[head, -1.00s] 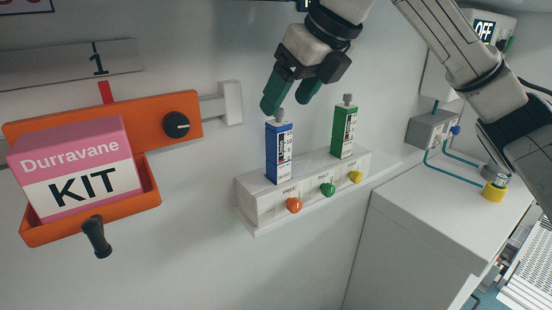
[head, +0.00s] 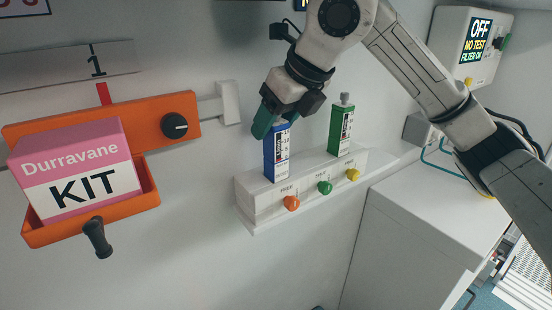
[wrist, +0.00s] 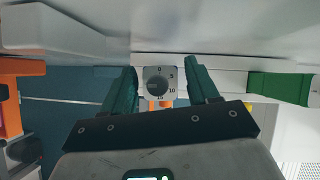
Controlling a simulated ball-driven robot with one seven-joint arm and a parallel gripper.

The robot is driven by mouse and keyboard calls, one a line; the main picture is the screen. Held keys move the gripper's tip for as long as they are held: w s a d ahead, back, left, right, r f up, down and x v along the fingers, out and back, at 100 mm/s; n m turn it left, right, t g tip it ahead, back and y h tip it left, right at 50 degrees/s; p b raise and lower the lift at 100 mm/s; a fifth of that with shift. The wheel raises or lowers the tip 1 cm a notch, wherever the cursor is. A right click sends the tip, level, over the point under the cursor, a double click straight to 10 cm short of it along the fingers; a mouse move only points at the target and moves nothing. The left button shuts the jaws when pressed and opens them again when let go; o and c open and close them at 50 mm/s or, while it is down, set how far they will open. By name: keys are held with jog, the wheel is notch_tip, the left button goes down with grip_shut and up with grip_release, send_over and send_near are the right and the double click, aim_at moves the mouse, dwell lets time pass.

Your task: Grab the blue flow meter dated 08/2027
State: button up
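The blue flow meter (head: 277,155) stands upright in the left place of the white wall block (head: 248,205). Its label is too small to read a date. My gripper (head: 275,122) is at its top, pointing down, and hides its knob in the head view. In the wrist view, my green fingers (wrist: 160,82) stand apart on either side of a pale square top with dial numbers and a round knob (wrist: 157,87), with a small gap at each side. A green flow meter (head: 341,130) stands to the right; it also shows in the wrist view (wrist: 282,88).
Orange, green and yellow knobs (head: 325,188) stick out of the block's front. An orange holder (head: 150,195) with a pink Durravane kit box (head: 78,165) is at the left. A white cabinet (head: 420,225) stands at the right, below an OFF display box (head: 468,45).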

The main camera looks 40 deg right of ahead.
grip_shut()
dwell(0.3)
jog(key=shift+r, duration=0.15)
dwell(0.3)
